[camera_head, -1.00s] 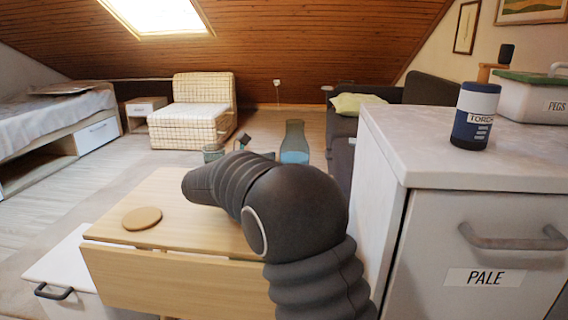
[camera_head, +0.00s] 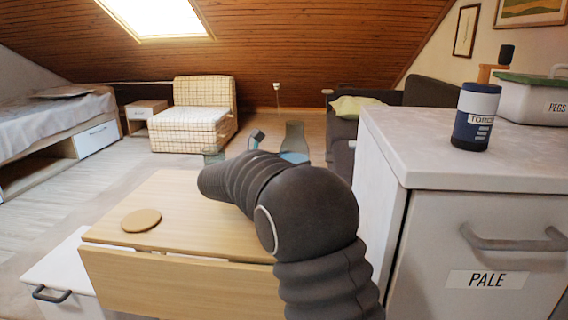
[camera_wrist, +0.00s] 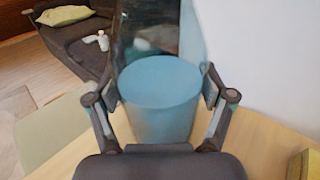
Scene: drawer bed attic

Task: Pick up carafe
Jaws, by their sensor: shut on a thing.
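The carafe is a clear bluish glass vessel with a narrowed neck, holding blue contents. In the head view the carafe (camera_head: 294,137) stands upright beyond my arm, at the far side of the wooden table; my arm hides its lower part. In the wrist view the blue body of the carafe (camera_wrist: 160,85) fills the middle. My gripper (camera_wrist: 160,92) has one finger on each side of it and is shut on it. In the head view my arm hides most of the gripper. Whether the base touches the table is hidden.
The wooden table (camera_head: 180,195) carries a round coaster (camera_head: 141,220) at its left. A small glass (camera_head: 213,155) shows near its far edge. A dark sofa (camera_head: 432,90) is behind.

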